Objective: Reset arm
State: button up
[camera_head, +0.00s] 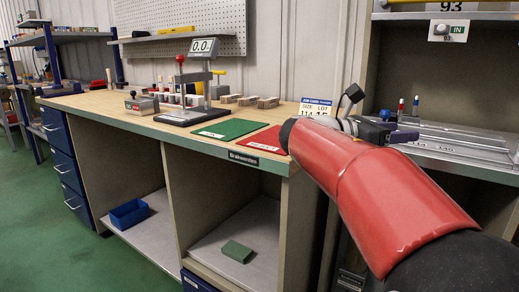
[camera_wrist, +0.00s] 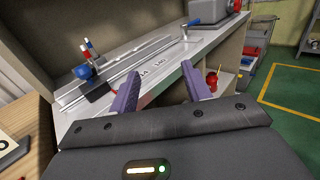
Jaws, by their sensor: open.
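My gripper (camera_wrist: 160,95) shows in the wrist view with its two purple fingers spread apart and nothing between them. It is over the front of the grey shelf unit (camera_wrist: 210,44). In the head view my red arm reaches in from the lower right. A purple part of the gripper shows beyond it, near the shelf at the right, but the fingertips are not clear there.
The wooden workbench (camera_head: 95,99) holds a gauge stand (camera_head: 200,75), a green mat (camera_head: 228,129) and a red mat (camera_head: 266,141). A blue bin (camera_head: 129,213) and a green block (camera_head: 236,251) lie on the lower shelves. A grey machine (camera_wrist: 208,10) sits at the shelf's far end.

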jog(key=s+f+m+y, duration=0.9)
jog(key=s+f, duration=0.4)
jog(key=f, duration=0.4)
jog(key=s+a+f+m+t+y, duration=0.2)
jog(key=s+a+f+m+y, duration=0.6)
jog(key=s+a+f+m, duration=0.2)
jog(key=shift+s+a+f+m+y, duration=0.3)
jog(key=shift+a+m, duration=0.3)
jog(key=shift+a, duration=0.4)
